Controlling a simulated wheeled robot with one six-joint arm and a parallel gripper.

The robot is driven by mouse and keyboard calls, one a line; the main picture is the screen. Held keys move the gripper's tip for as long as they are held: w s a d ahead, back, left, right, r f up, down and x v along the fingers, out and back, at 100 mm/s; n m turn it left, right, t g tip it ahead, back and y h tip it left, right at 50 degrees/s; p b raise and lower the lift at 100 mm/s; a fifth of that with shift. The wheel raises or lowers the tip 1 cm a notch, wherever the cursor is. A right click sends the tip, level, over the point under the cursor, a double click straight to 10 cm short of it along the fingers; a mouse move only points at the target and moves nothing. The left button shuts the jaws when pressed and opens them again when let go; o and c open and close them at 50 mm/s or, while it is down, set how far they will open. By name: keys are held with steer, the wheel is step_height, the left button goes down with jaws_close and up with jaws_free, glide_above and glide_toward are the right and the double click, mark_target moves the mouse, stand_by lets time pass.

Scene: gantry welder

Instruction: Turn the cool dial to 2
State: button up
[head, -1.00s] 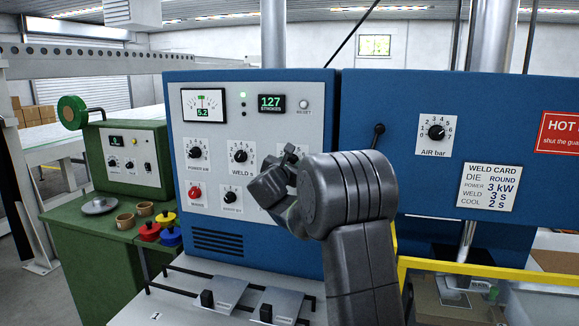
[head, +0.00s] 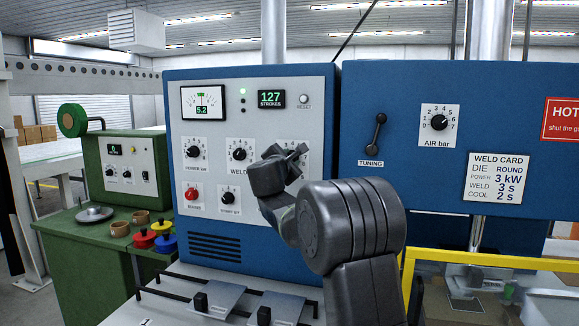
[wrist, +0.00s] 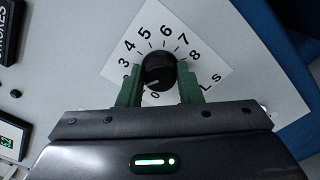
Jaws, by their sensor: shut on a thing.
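The cool dial (wrist: 158,70) is a black round knob on a white scale plate (wrist: 205,45) in the wrist view. Digits from 3 to 8 read clearly around it, and "L s" shows at the plate's right. A light pointer mark shows on the knob's lower part, towards the low end of the scale; the exact number cannot be told. My gripper (wrist: 160,88) has its green fingers on both sides of the knob, shut on it. In the head view my gripper (head: 290,158) is at the panel's right side and hides the dial.
The grey panel holds the weld dial (head: 239,154), power dial (head: 193,152), red knob (head: 192,194) and stroke display (head: 271,99). A tuning lever (head: 376,134) and air dial (head: 439,122) sit on the blue housing to the right. The weld card (head: 495,177) reads cool 2 s.

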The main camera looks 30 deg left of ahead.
stand_by(0.4)
steer(key=o, duration=1)
steer(key=b+v, duration=0.4)
steer(key=v, duration=1)
steer(key=shift+w+a, duration=0.1)
steer(key=p+x, duration=0.4)
steer(key=x, duration=0.9)
steer(key=shift+w, duration=0.45)
steer(key=shift+s, duration=0.2)
